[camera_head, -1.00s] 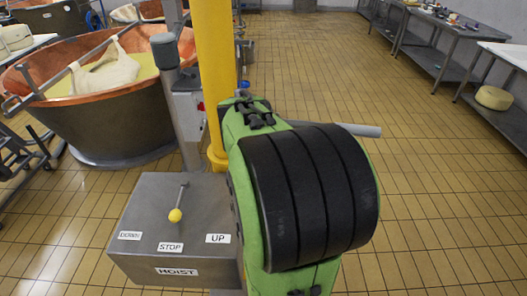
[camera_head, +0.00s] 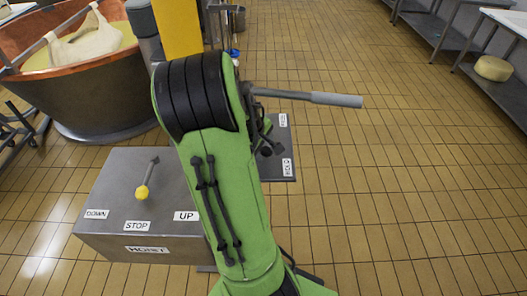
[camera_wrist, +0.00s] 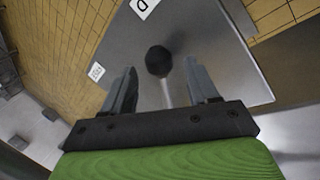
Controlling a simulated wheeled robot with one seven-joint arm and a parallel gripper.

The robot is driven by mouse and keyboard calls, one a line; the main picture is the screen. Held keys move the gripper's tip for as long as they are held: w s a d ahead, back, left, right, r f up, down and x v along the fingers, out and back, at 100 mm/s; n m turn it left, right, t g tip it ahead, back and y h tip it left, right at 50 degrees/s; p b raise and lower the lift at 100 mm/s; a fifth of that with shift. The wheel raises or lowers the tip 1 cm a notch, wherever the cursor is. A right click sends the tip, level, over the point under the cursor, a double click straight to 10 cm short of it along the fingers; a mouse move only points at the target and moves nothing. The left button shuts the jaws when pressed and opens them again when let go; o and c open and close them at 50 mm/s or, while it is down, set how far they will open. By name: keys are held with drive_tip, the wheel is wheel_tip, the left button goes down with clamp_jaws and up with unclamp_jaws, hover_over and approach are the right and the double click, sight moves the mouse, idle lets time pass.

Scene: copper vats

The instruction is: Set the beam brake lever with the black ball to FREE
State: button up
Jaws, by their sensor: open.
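The brake lever's black ball (camera_wrist: 158,62) shows in the wrist view on a thin pale rod above a grey panel (camera_wrist: 222,45). My gripper (camera_wrist: 161,67) is open, its two fingers on either side of the ball and rod in that picture; I cannot tell whether they touch. A label ending in D (camera_wrist: 143,7) is at the top, and a small, hard-to-read label (camera_wrist: 96,73) at the left. In the head view the panel (camera_head: 276,172) carries FREE (camera_head: 283,120) at its far side and HOLD (camera_head: 287,168) nearer. My arm hides part of it. The lever's exact setting is unclear.
The grey hoist box (camera_head: 118,183), with a yellow-ball lever (camera_head: 142,192), stands left of my arm. A yellow column (camera_head: 178,25) stands behind. A grey bar (camera_head: 335,99) sticks out rightward above the panel. A copper vat (camera_head: 70,80) is at left. Floor at right is clear.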

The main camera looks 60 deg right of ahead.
drive_tip(key=shift+x, duration=1.05)
clamp_jaws()
